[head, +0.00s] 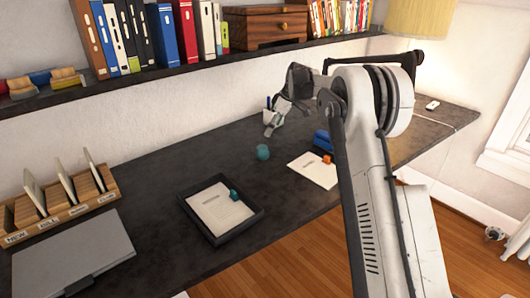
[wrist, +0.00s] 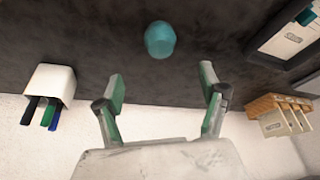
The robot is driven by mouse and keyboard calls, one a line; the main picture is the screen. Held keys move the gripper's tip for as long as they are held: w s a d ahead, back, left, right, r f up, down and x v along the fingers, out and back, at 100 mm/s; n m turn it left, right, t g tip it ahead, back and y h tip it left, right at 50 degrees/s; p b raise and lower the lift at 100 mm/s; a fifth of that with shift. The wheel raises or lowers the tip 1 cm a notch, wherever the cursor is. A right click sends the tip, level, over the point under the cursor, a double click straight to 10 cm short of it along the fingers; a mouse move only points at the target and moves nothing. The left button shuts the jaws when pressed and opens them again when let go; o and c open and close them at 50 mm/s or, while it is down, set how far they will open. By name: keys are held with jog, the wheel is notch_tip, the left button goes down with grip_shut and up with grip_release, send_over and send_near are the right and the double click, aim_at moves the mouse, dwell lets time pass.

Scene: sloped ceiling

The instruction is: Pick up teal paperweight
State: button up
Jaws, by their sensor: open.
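A rounded teal paperweight (head: 262,152) stands on the dark desk, right of and behind the black tray. In the wrist view the same teal paperweight (wrist: 160,40) is at the top middle, beyond the fingertips and roughly centred between them. My gripper (head: 272,125) is above the desk near the wall, with its fingers pointing down. In the wrist view my gripper (wrist: 165,90) has its two green-padded fingers spread apart, with nothing between them. A smaller teal object (head: 234,195) lies on the paper in the tray.
The black tray (head: 250,227) holds paper. A white pen cup (wrist: 62,80) stands close to my gripper. A blue object (head: 322,138) and a paper with an orange block (head: 327,159) lie to the right. A shelf (head: 240,55) runs above. The desk around the paperweight is clear.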

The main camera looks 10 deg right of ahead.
aim_at(265, 147)
jog(key=x, duration=0.8)
jog(key=shift+f, duration=0.15)
jog(key=shift+s+b+x, duration=0.1)
jog(key=shift+b+x, duration=0.1)
jog(key=shift+x, duration=1.25)
jog(key=shift+s+b+x, duration=0.15)
jog(key=shift+x, duration=1.3)
jog(key=shift+d, duration=0.1)
jog(key=c, duration=1.6)
